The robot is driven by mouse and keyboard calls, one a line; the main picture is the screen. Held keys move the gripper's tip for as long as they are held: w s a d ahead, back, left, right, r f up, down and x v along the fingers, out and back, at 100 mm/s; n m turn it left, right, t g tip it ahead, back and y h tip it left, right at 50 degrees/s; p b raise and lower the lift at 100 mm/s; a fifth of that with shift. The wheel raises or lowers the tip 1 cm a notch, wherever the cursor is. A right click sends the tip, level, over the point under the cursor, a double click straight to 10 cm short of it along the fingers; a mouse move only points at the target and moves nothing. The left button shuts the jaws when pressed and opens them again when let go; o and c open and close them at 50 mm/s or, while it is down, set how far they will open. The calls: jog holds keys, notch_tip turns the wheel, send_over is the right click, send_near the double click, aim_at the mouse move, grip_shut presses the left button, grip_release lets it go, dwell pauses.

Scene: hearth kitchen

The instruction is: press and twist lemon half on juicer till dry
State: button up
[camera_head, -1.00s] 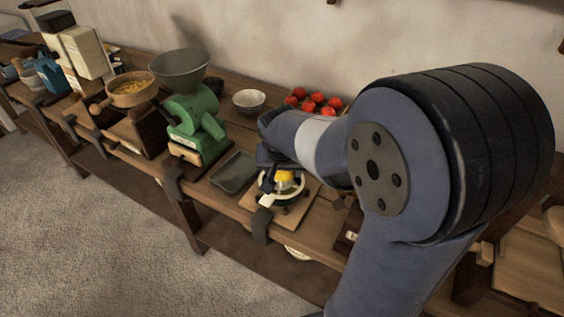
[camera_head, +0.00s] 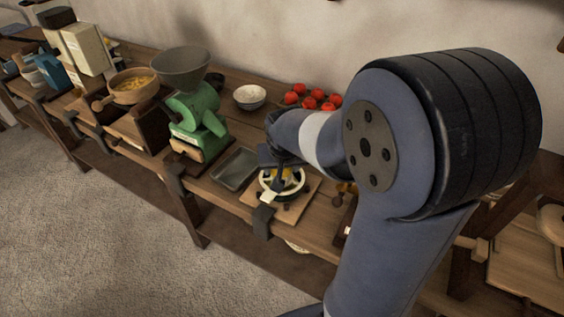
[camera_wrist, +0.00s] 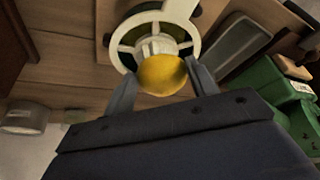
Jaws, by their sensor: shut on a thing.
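The yellow lemon half (camera_wrist: 162,74) is between the two fingers of my gripper (camera_wrist: 163,84) in the wrist view. My gripper is shut on it. The juicer (camera_wrist: 152,45), a white ring with spokes and a ribbed pale cone, lies right at the lemon, and the lemon covers part of the cone. Whether the lemon presses on the cone is hard to tell. In the head view the juicer (camera_head: 270,194) stands on a wooden board (camera_head: 298,210), with my gripper (camera_head: 283,170) over it and a bit of yellow showing.
A grey tray (camera_head: 234,168) lies just left of the juicer. A green grinder (camera_head: 200,125) stands further left. A white bowl (camera_head: 249,97) and several red tomatoes (camera_head: 310,102) are behind. A dark clamp (camera_head: 262,221) sits at the bench's front edge.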

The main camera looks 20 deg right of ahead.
jog(key=m+b, duration=0.1)
jog(key=m+h+b, duration=0.1)
jog(key=m+b, duration=0.1)
jog(key=m, duration=0.1)
jog(key=shift+s+d+f+g+h, duration=0.1)
jog(key=shift+d+f+g+h, duration=0.2)
jog(key=shift+f+g, duration=0.1)
jog(key=shift+s+m, duration=0.1)
jog(key=shift+m, duration=0.3)
jog(key=shift+r+p, duration=2.55)
jog(key=shift+r, duration=1.2)
jog(key=shift+f, duration=0.1)
